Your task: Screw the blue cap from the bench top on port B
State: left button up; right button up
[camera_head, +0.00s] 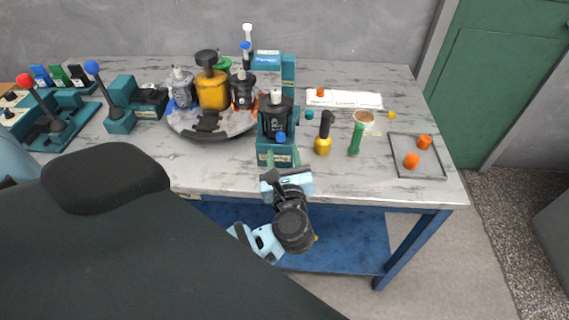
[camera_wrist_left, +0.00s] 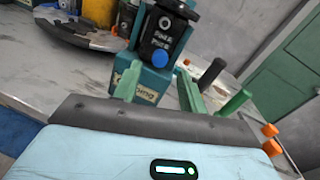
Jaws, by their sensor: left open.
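A blue cap (camera_head: 281,137) sits at the lower front of the black motor (camera_head: 276,115), which stands upright in a teal stand (camera_head: 277,153). In the left wrist view the blue cap (camera_wrist_left: 159,58) is just below the white port lettering on the motor (camera_wrist_left: 162,35). I cannot tell which port it is on or how tightly it sits. My left gripper (camera_head: 283,157) is open and empty in front of the stand. In the left wrist view its two green fingers (camera_wrist_left: 158,86) point toward the stand, apart from the cap. My right gripper is not in view.
A tray (camera_head: 399,164) with orange caps lies at the right. A round turntable (camera_head: 181,125) with several motors is at the left. The front bench edge is near my gripper.

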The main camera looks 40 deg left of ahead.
aim_at(281, 140)
pick_arm(q)
jog(key=shift+x, duration=0.85)
jog(key=shift+b+x, duration=0.35)
jog(key=shift+x, duration=0.7)
jog(key=c, duration=0.9)
grip_shut()
